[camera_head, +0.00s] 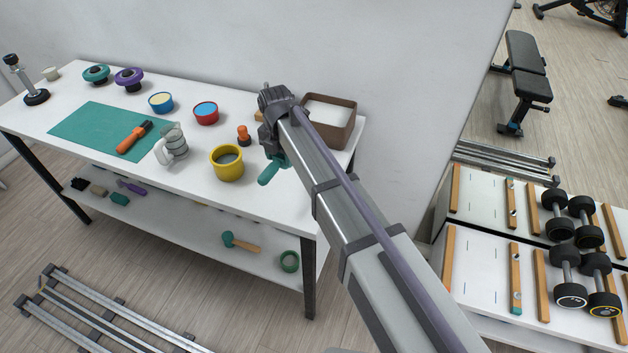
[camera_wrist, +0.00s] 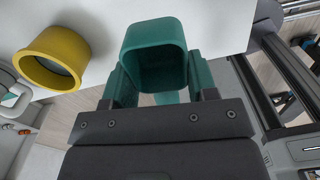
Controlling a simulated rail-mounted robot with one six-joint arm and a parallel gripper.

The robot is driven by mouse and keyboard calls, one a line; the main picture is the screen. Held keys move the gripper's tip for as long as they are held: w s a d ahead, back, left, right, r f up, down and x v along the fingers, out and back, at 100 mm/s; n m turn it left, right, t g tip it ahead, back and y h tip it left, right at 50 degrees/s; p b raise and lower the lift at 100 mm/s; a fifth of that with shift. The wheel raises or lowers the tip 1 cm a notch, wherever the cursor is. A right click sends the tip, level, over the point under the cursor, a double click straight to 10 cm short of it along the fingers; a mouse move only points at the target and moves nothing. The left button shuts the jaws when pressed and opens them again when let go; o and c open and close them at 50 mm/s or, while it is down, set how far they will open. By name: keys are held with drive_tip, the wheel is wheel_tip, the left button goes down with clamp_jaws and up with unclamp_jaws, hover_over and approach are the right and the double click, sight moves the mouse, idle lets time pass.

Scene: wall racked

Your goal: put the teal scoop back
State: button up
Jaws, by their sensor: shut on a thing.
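The teal scoop (camera_wrist: 153,45) is in the wrist view, its squarish hollow cup facing the camera between the two fingers. My gripper (camera_wrist: 160,82) is shut on it. In the head view the scoop (camera_head: 269,172) shows at the front edge of the white table, below the end of my arm, partly hidden by it. The fingers are mostly hidden there. A brown square box (camera_head: 344,136) with whitish contents stands on the table just behind and right of my arm's end; my arm covers part of it.
A yellow cup (camera_head: 227,166) stands close left of the scoop, and shows in the wrist view too. The teal mat (camera_head: 90,131) lies left. A lower shelf is underneath.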

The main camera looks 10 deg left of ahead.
sight(283, 188)
drive_tip(key=shift+s+a+n, duration=0.2)
drive_tip(key=shift+n, duration=0.3)
drive_tip(key=shift+f, duration=0.1)
wheel_tip(283, 188, down, 10)
drive_tip(key=b, duration=1)
drive_tip(key=shift+r, duration=0.3)
drive_tip(key=shift+c, duration=0.3)
drive_tip(key=shift+f, duration=0.2)
drive_tip(key=o, duration=1)
